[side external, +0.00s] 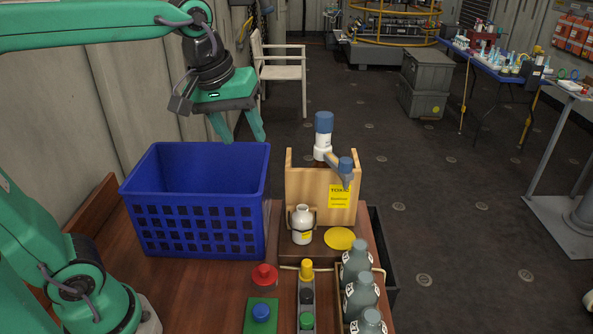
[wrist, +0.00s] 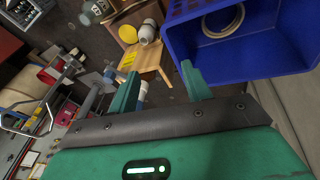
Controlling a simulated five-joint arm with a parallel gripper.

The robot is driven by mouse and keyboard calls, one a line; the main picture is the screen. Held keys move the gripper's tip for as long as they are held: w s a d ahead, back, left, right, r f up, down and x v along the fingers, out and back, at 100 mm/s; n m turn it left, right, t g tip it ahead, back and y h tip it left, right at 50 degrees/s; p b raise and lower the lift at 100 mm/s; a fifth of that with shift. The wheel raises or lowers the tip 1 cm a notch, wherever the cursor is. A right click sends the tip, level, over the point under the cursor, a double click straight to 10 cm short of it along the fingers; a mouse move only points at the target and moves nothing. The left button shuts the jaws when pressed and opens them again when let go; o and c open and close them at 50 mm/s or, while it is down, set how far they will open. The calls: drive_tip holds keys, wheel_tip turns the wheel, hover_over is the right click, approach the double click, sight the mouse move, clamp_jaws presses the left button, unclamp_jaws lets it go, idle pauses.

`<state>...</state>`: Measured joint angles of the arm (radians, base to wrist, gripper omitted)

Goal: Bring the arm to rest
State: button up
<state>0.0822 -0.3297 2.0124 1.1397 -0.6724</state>
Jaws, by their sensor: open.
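My gripper (side external: 238,130) is raised above the back right rim of the blue crate (side external: 200,193), with its green fingers apart and pointing down. In the wrist view the two fingers (wrist: 160,75) are spread with nothing between them. The blue crate also shows in the wrist view (wrist: 250,55), at the upper right, with a pale ring-shaped thing (wrist: 222,22) inside. My gripper touches nothing that I can see.
Right of the crate stands a wooden holder (side external: 305,185) with a white and blue fitting (side external: 323,140). A white bottle (side external: 302,225) and yellow disc (side external: 340,238) sit before it. Grey bottles (side external: 358,262) stand front right. A chair (side external: 282,72) is behind; open floor lies right.

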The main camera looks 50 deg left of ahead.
drive_tip(key=s+a+f+m+t, duration=0.2)
drive_tip(key=s+f+m, duration=0.4)
drive_tip(key=s, duration=0.3)
drive_tip(key=shift+s+a+f+m, duration=0.3)
drive_tip(key=shift+s+f+m, duration=0.1)
drive_tip(key=shift+f, duration=0.2)
